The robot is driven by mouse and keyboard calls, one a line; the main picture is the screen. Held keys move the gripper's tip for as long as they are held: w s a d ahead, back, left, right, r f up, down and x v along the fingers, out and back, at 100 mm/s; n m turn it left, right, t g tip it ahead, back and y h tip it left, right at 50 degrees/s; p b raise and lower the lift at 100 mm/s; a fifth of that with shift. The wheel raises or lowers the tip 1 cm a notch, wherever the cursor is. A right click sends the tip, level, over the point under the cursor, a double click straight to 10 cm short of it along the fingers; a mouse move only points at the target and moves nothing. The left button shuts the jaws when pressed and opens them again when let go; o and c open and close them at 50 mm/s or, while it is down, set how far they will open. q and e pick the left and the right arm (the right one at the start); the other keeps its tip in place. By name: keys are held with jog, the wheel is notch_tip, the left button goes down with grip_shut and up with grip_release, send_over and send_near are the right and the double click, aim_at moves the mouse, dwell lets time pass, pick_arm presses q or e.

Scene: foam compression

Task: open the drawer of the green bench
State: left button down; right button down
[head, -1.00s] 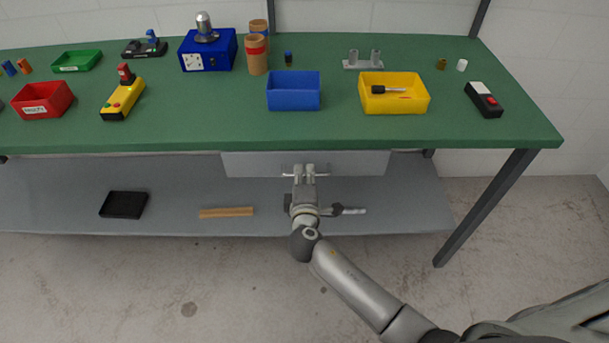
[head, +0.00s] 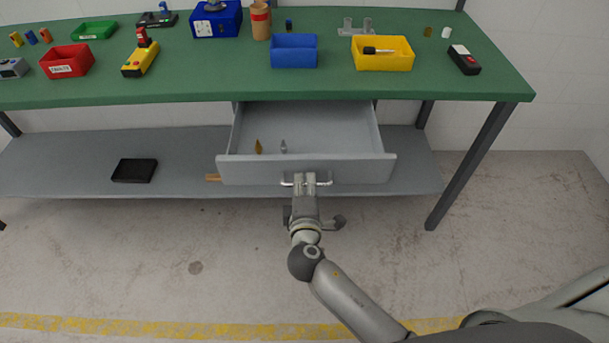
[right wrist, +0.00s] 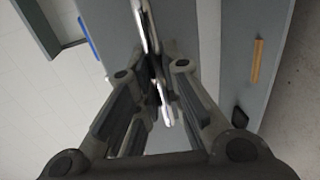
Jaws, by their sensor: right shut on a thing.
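The green bench (head: 200,85) has a grey drawer (head: 350,172) under its top, and the drawer stands pulled out, with its inside showing. A small orange-brown item (head: 259,146) and a small grey item (head: 284,147) lie in it. My right gripper (head: 306,182) is shut on the bar handle (head: 326,183) at the middle of the drawer front. In the right wrist view the bright handle (right wrist: 166,110) runs between the fingers of the gripper (right wrist: 158,90). My left gripper is not in view.
A lower shelf (head: 80,170) holds a black tray (head: 134,170). The floor in front is clear.

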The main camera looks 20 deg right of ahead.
jog(key=shift+s+a, duration=0.2)
jog(key=shift+s, duration=0.5)
jog(key=c, duration=1.5)
grip_release()
jog(key=v, duration=1.2)
